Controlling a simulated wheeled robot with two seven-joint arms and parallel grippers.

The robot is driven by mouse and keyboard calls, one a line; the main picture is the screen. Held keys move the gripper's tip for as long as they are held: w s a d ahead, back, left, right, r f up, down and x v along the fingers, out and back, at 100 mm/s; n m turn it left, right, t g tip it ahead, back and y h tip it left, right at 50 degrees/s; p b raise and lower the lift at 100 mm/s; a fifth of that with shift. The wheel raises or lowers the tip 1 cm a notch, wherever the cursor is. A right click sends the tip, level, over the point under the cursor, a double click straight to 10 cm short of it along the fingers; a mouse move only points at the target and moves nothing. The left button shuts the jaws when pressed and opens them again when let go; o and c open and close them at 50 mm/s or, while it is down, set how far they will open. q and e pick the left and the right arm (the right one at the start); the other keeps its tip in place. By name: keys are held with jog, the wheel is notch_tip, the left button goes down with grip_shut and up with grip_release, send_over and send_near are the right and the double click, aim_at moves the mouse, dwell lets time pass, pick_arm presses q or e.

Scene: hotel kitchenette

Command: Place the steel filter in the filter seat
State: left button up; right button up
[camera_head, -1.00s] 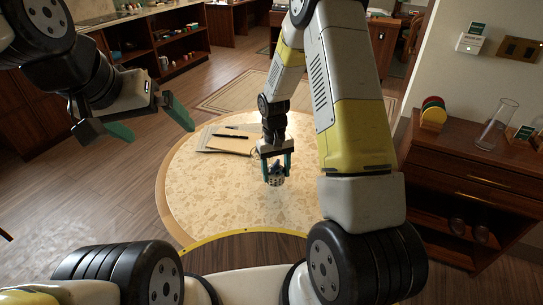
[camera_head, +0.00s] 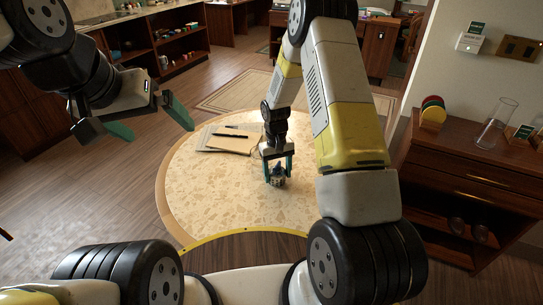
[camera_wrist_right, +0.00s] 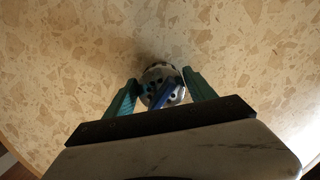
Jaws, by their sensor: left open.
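The steel filter (camera_head: 278,181) is a small grey perforated cylinder with a blue bar at its top, low at the right-centre of the round table. My right gripper (camera_head: 277,168) points down with its two green fingers on either side of the filter, shut on it. In the right wrist view the filter (camera_wrist_right: 155,83) sits between the fingertips, its blue bar slanting across it. A dark rounded edge shows just beyond it; I cannot make out the filter seat clearly. My left gripper (camera_head: 150,122) is open and empty, left of the table.
The round speckled table (camera_head: 215,200) is mostly clear. Papers and a folder (camera_head: 228,140) with pens lie at its back left. A wooden cabinet (camera_head: 465,180) with a glass cylinder (camera_head: 497,125) and coloured discs (camera_head: 433,112) stands at the right.

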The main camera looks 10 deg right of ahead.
jog(key=shift+o, duration=1.1)
jog(key=shift+r, duration=0.15)
